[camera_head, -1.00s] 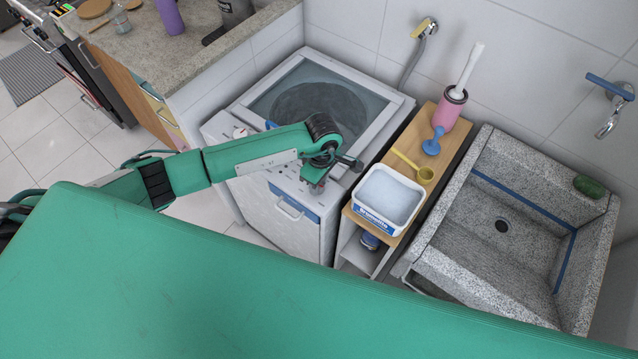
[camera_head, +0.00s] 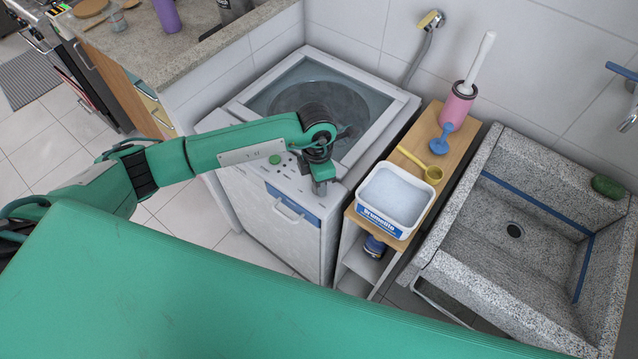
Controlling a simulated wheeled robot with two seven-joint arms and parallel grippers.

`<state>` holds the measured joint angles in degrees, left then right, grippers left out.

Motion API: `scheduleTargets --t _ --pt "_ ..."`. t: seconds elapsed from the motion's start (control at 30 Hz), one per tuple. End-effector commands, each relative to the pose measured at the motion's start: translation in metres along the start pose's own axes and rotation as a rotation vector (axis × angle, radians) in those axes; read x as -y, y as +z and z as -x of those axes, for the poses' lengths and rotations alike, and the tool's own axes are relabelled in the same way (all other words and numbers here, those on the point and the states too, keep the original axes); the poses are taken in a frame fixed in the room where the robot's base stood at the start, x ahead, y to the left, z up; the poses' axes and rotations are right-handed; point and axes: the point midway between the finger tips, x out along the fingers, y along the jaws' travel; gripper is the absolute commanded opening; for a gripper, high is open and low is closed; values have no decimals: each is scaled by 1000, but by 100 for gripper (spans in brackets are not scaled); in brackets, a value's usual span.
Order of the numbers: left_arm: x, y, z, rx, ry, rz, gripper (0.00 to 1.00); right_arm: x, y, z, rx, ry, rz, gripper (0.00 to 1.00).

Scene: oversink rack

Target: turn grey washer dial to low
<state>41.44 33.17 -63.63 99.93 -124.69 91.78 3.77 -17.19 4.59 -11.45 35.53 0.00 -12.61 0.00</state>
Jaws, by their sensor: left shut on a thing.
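The washer (camera_head: 270,208) stands left of the narrow shelf, with its control panel along the near top edge. A green dial (camera_head: 274,159) shows on the panel just below my forearm. My left gripper (camera_head: 320,189) points down at the panel's right end, well to the right of the green dial. It is shut on what seems to be the grey dial, which the fingers hide, so its setting cannot be read. My left forearm covers the panel's left part. My right gripper is not in view.
A wooden-topped shelf (camera_head: 452,160) right of the washer holds a white tub (camera_head: 392,200), a yellow scoop (camera_head: 433,174), a blue plunger-shaped thing (camera_head: 440,141) and a pink brush holder (camera_head: 458,104). A stone sink (camera_head: 500,259) stands farther right. A counter (camera_head: 180,50) is at upper left.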

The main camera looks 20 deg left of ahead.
Motion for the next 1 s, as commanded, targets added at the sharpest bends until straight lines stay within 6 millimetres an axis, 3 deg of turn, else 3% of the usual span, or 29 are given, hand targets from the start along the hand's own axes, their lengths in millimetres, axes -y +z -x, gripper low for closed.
scheduleTargets --t 0.5,1.0 --pt "0 -1 0 27 1 332 9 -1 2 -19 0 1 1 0" --pt "0 -1 1 32 1 395 9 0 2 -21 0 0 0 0"
